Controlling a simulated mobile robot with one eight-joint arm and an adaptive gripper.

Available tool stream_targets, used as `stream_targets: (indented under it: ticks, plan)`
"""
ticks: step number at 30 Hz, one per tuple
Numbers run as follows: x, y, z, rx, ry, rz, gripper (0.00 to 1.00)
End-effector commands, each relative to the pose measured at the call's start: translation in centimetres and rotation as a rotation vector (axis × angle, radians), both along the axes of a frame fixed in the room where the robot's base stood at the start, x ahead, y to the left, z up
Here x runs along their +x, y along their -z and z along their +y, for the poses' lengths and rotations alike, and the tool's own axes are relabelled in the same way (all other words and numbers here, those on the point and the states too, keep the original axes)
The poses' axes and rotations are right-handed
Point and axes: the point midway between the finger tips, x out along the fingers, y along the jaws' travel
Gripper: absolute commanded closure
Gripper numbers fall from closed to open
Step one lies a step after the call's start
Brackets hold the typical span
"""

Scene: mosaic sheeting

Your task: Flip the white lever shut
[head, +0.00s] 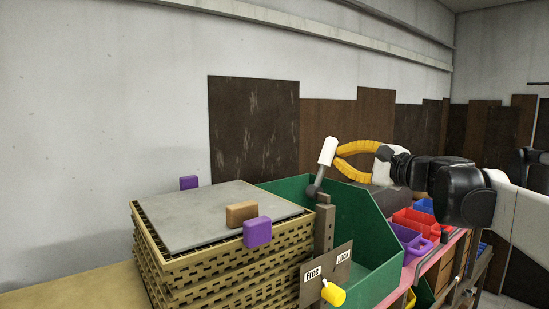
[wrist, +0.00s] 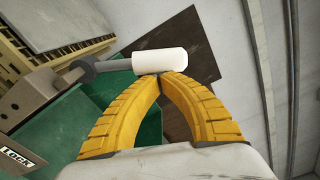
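The white lever (head: 327,151) has a white handle on a dark grey arm, pivoted at the top of a brown post beside the green bin. It stands nearly upright, leaning a little right in the head view. In the wrist view the white handle (wrist: 160,62) lies across, just beyond my fingertips. My gripper (head: 338,153) has yellow ribbed fingers that bow out and meet at the tips (wrist: 172,77). The tips are at the right side of the handle, touching or nearly so; nothing shows between them.
A brown plate (head: 318,280) below the post carries FREE and LOCK labels and a yellow knob (head: 333,293). Stacked tan crates (head: 225,275) with a grey sheet (head: 205,210), purple blocks and a brown block stand left. The green bin (head: 372,262) lies below my gripper; small coloured bins stand right.

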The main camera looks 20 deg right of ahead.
Motion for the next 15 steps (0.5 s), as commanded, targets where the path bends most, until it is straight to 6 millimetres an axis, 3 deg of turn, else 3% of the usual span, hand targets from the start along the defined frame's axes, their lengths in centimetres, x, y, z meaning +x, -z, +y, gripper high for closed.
stream_targets:
  ticks: [15]
  plan:
    - [-0.5, -1.0, 1.5, -0.149, -0.004, -0.055, 1.0]
